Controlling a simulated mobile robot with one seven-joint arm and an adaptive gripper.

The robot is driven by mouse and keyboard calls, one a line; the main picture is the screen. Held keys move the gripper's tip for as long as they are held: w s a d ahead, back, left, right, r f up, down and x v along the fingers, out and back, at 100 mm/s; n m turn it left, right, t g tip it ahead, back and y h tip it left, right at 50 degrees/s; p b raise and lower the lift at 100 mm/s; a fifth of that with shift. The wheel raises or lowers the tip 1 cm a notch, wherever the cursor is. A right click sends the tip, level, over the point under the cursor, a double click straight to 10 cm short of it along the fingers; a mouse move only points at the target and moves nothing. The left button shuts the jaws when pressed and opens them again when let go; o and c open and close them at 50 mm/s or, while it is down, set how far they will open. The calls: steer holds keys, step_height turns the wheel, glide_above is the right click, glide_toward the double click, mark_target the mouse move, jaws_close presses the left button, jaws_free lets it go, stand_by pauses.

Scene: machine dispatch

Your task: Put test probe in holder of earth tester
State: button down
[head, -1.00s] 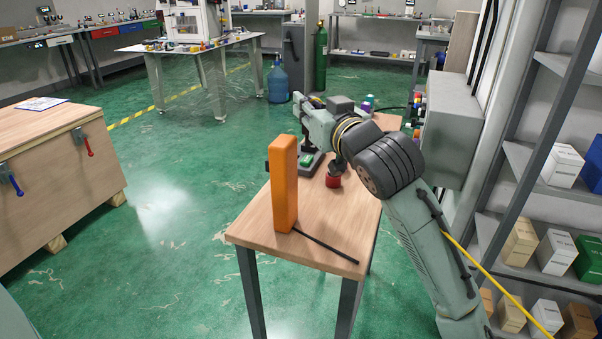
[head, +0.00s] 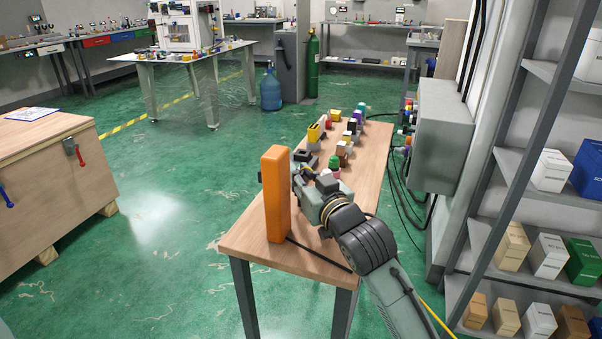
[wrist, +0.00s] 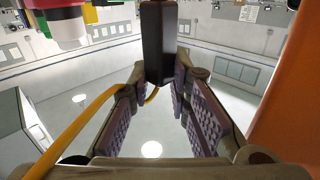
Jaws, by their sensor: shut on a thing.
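My gripper (wrist: 158,88) has its two padded fingers on either side of a black block-shaped piece in the wrist view, which I take to be the test probe (wrist: 158,42). A yellow cable (wrist: 85,125) passes by the left finger and behind the black piece. In the head view my gripper (head: 300,177) is just right of the tall orange block, over the near part of the table, and its fingertips are hard to make out. I cannot clearly identify the earth tester or its holder.
The orange block (head: 276,200) stands upright on the wooden table (head: 236,238) and fills the wrist view's right edge (wrist: 290,90). A thin black rod (head: 318,255) lies by its foot. Several coloured parts (head: 340,140) crowd the table's far half. Shelves (head: 500,200) stand right.

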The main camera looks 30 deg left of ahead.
steer(key=c, duration=2)
jaws_free()
steer(key=shift+f, duration=0.15)
steer(key=o, duration=0.5)
steer(key=shift+d, duration=0.1)
